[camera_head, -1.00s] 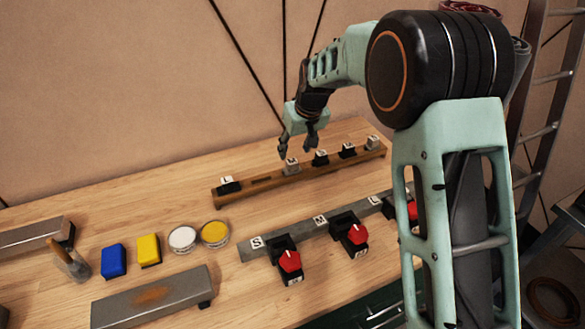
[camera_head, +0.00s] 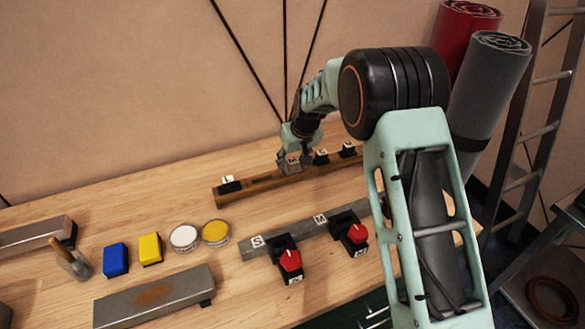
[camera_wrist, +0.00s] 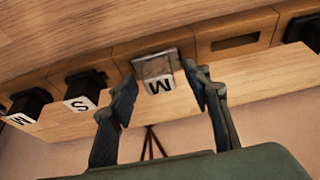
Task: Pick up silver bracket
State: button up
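The silver bracket (camera_head: 293,162) is a small grey metal piece with a white M tag, seated in a slot of the wooden rail (camera_head: 236,196). In the wrist view the bracket (camera_wrist: 154,66) lies between the tips of my gripper (camera_wrist: 161,79). The fingers are apart, one on each side of it, with the tips very close to its sides. I cannot tell whether they touch it. In the head view my gripper (camera_head: 291,160) is down at the rail and partly hides the bracket.
Black lettered pieces stand in the rail, one beside the bracket (camera_head: 321,157) and one at the left end (camera_head: 229,184). In front is a grey metal strip (camera_head: 300,233) with red-knobbed black switches (camera_head: 289,261). Blue (camera_head: 115,260) and yellow (camera_head: 149,249) blocks and two round tins stand left.

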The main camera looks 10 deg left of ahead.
grip_shut()
jog(key=shift+r, duration=0.15)
